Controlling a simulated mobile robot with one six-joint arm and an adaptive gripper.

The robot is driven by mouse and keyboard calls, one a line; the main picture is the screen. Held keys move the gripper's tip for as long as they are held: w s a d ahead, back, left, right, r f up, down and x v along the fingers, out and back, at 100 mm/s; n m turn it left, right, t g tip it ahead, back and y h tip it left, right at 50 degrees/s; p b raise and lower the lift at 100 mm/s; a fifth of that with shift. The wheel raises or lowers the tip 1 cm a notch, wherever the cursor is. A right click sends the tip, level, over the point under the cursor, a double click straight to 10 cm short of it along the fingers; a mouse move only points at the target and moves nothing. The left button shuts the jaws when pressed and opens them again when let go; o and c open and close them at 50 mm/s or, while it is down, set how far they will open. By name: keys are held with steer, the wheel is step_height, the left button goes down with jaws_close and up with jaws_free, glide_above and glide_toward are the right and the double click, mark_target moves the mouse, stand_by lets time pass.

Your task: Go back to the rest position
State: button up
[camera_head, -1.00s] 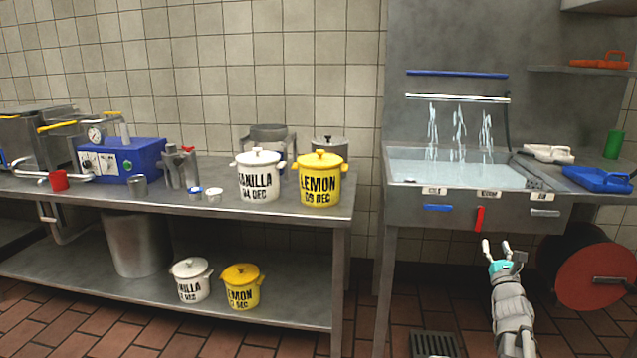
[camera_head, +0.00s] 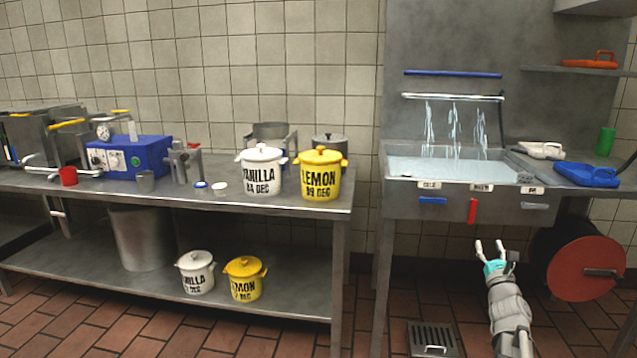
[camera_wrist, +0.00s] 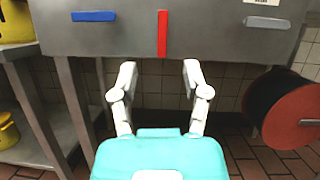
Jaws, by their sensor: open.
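My gripper (camera_head: 489,249) is open and empty at the lower right of the head view, in front of the sink unit (camera_head: 500,215). In the wrist view my gripper (camera_wrist: 159,78) shows two spread fingers with nothing between them. Beyond the fingers is the sink's grey front panel with a red handle (camera_wrist: 162,33) in the middle, a blue handle (camera_wrist: 93,16) at the left and a grey handle (camera_wrist: 267,23) at the right. The fingertips appear below the red handle in both views; I cannot tell the exact distance to the panel.
A red reel (camera_head: 587,268) stands right of my gripper. A steel table (camera_head: 120,196) at the left bears a white vanilla pot (camera_head: 261,172), a yellow lemon pot (camera_head: 320,175) and a blue machine (camera_head: 130,158). Two smaller pots are on its lower shelf. A floor drain (camera_head: 432,338) lies below.

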steer(key=s+a+f+n+g+y+p, duration=0.1)
steer(key=a+f+n+g+y, duration=0.25)
steer(key=a+n, duration=0.5)
steer(key=s+a+f+n+g+y, duration=0.1)
steer(key=a+f+n+g+y, duration=0.15)
steer(key=a+n+y, duration=0.4)
steer(key=s+a+f+n+g+y+p, duration=0.1)
steer(key=a+f+n+g+y, duration=0.2)
steer(key=a+n, duration=0.65)
steer(key=s+a+f+n+g+h+p, duration=0.1)
steer(key=s+a+f+n+g+h, duration=0.1)
steer(key=s+a+f+n+g, duration=0.45)
steer(key=s+d+f+n+g+h+p, duration=0.1)
steer(key=s+f+n+g+h, duration=0.25)
steer(key=s, duration=0.25)
steer(key=s+d+f+n+g+h+p, duration=0.1)
steer(key=s+f+n+g+h, duration=0.15)
steer(key=s+h, duration=0.25)
step_height(320, 180, up, 39)
steer(key=p, duration=3.8)
steer(key=shift+f+m+g, duration=0.15)
steer(key=shift+m+g, duration=0.2)
steer(key=shift+m, duration=0.05)
steer(key=shift+s+f, duration=0.1)
steer(key=shift+s, duration=0.1)
